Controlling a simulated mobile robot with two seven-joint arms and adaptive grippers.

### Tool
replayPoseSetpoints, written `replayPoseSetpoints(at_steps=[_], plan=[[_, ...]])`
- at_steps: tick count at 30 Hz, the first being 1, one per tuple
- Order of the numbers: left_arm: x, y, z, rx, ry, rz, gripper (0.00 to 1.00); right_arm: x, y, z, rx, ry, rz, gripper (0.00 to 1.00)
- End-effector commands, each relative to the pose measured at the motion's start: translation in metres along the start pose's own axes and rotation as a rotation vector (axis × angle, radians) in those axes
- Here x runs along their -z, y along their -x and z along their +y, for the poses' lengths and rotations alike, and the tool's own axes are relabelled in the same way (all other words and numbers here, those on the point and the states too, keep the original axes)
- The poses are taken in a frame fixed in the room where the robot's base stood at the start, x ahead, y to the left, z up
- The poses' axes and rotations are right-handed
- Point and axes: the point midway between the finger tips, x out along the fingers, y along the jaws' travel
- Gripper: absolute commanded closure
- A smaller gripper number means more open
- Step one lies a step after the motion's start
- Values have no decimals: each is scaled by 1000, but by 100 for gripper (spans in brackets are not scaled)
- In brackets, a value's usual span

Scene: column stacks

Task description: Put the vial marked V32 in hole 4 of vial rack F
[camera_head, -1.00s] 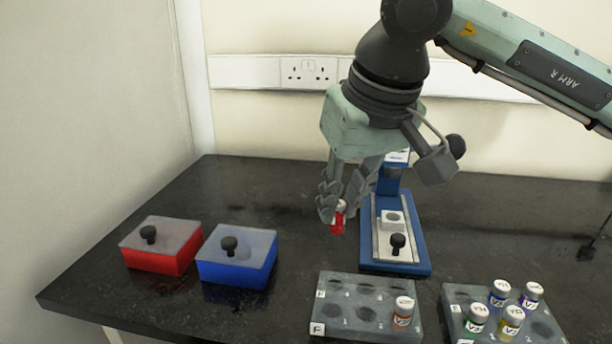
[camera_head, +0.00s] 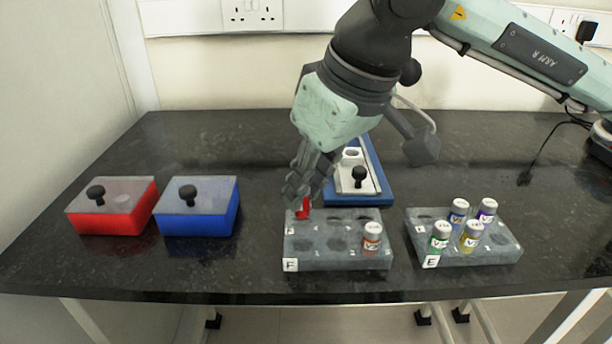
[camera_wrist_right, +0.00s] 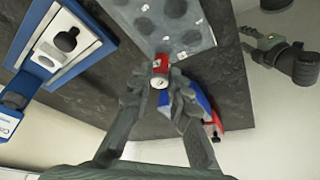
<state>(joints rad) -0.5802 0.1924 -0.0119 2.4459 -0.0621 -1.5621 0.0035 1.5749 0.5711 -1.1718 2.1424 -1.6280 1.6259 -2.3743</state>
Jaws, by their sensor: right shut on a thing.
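My right gripper (camera_head: 304,195) is shut on a red vial (camera_head: 303,211), seen just above the back left corner of vial rack F (camera_head: 337,262). The fingers partly hide the vial in the head view. In the right wrist view the red vial (camera_wrist_right: 160,65) sits between the fingertips, white cap towards the camera, its other end over the rack. I cannot read its mark, nor tell whether its tip is inside a hole. Rack F has two rows of holes; an orange-banded vial (camera_head: 372,238) stands at its front right. My left gripper is not in the head view.
Rack E (camera_head: 480,255), right of rack F, holds several vials with green, yellow, blue and purple bands. A blue device (camera_head: 371,177) with a white top stands behind rack F. A red box (camera_head: 113,208) and a blue box (camera_head: 198,210) with black knobs stand at left.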

Motion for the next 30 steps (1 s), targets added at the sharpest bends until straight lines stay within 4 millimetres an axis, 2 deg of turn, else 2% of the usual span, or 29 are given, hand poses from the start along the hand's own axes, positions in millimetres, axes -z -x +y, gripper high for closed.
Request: replayPoseSetpoints(at_steps=[14,30], plan=[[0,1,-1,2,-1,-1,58,-1,-1,0,0,-1,0,100],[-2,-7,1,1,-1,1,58,-2,-3,0,0,-1,-1,100]])
